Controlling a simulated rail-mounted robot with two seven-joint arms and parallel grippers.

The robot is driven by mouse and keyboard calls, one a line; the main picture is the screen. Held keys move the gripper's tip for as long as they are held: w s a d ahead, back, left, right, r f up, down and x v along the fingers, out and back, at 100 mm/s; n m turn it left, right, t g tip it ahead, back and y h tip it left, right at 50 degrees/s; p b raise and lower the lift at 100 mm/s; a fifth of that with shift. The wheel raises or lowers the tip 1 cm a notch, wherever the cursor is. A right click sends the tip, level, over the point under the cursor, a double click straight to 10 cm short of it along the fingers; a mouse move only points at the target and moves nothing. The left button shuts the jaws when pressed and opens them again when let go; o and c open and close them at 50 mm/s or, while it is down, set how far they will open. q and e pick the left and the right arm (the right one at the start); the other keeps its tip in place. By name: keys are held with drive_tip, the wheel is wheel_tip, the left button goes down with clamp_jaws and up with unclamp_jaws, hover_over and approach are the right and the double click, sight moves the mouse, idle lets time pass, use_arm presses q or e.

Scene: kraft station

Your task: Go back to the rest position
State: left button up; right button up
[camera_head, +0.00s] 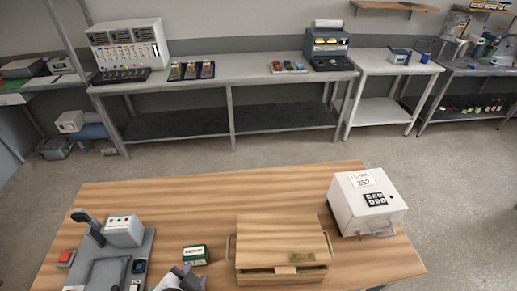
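My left gripper (180,279) shows only in part at the bottom edge, over the front of the wooden table (165,198). It is just left of and below a small green box (196,254). Its fingers are too cut off and small to tell whether they are open or shut. Nothing can be made out between them. My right gripper is not in view.
A wooden box with side handles (282,238) stands mid-table. A white keypad safe (367,200) stands at the right. A grey device with a black lever (124,231) and a red button box (66,258) stand left. Benches with machines (230,68) line the wall.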

use_arm(q)
drive_tip(key=s+a+f+n+g+y, duration=0.1)
drive_tip(key=s+a+f+n+g, duration=0.2)
drive_tip(key=s+f, duration=0.5)
drive_tip(key=s+a+f+n+g, duration=0.3)
drive_tip(key=s+f, duration=0.3)
drive_tip(key=s, duration=0.5)
wheel_tip(320, 180, up, 16)
drive_tip(key=p, duration=1.6)
drive_tip(key=shift+s+a, duration=0.15)
drive_tip(key=shift+a, duration=0.05)
drive_tip(key=shift+a+f, duration=0.1)
